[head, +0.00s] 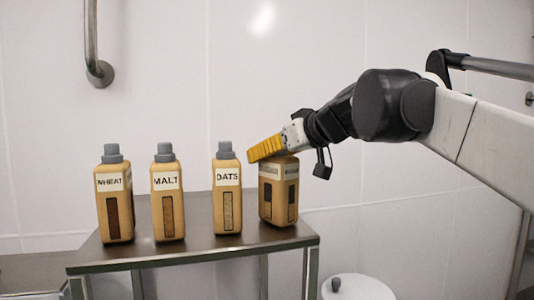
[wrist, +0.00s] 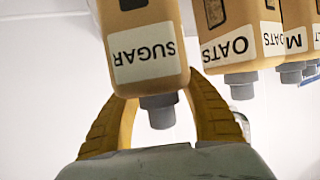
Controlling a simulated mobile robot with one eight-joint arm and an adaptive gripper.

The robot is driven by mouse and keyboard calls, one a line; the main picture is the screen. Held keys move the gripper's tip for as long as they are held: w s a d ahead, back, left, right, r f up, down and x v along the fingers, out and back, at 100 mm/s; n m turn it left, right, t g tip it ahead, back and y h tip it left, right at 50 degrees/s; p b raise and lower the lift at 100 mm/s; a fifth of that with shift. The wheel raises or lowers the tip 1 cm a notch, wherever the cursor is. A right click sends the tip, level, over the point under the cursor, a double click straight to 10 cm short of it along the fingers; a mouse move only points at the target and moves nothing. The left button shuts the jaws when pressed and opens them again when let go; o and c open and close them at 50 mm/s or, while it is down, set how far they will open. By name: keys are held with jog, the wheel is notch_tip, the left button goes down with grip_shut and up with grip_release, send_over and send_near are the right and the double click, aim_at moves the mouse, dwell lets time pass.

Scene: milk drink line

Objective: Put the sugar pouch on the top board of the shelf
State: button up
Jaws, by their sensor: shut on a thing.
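The sugar pouch (head: 279,195) is a tan bottle-shaped pack with dark side windows. It stands upright at the right end of the shelf's top board (head: 196,243), and its base appears to meet the board. My gripper (head: 265,150) has its yellow fingers around the pouch's upper end, hiding its cap in the head view. In the wrist view the pouch (wrist: 145,55) appears upside down with its SUGAR label and grey cap showing, and the fingers close on both sides of it.
The oats pouch (head: 227,195) stands just left of the sugar pouch with a narrow gap. The malt (head: 167,200) and wheat (head: 114,200) pouches stand further left. A white round bin (head: 357,288) is on the floor at the right. A wall rail (head: 93,45) hangs above left.

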jog(key=o, duration=1.4)
jog(key=shift+f, duration=0.1)
jog(key=shift+d, duration=0.1)
jog(key=b+v, duration=0.3)
jog(key=v, duration=0.9)
jog(key=s+f+h, duration=0.1)
jog(key=s+f, duration=0.1)
jog(key=f, duration=0.4)
jog(key=s+d+f+m+g+h, duration=0.1)
jog(key=f, duration=0.5)
jog(key=s+d+f+m+g, duration=0.1)
jog(key=s+f, duration=0.1)
jog(key=f, duration=0.4)
jog(key=shift+s+d+h, duration=0.2)
jog(key=shift+s+h, duration=0.1)
jog(key=shift+h, duration=0.1)
jog(key=s+d+f+m+h, duration=0.2)
jog(key=s+d+f, duration=0.1)
jog(key=f, duration=0.6)
jog(key=s+d+f+m+g+h, duration=0.1)
jog(key=s+d+f, duration=0.2)
jog(key=s+f, duration=0.3)
jog(key=s+d+f+m+h, duration=0.2)
jog(key=s+f, duration=0.3)
jog(key=f, duration=0.9)
jog(key=shift+s+d+m+g+h, duration=0.1)
jog(key=shift+d+m+g+h, duration=0.25)
jog(key=shift+d, duration=0.3)
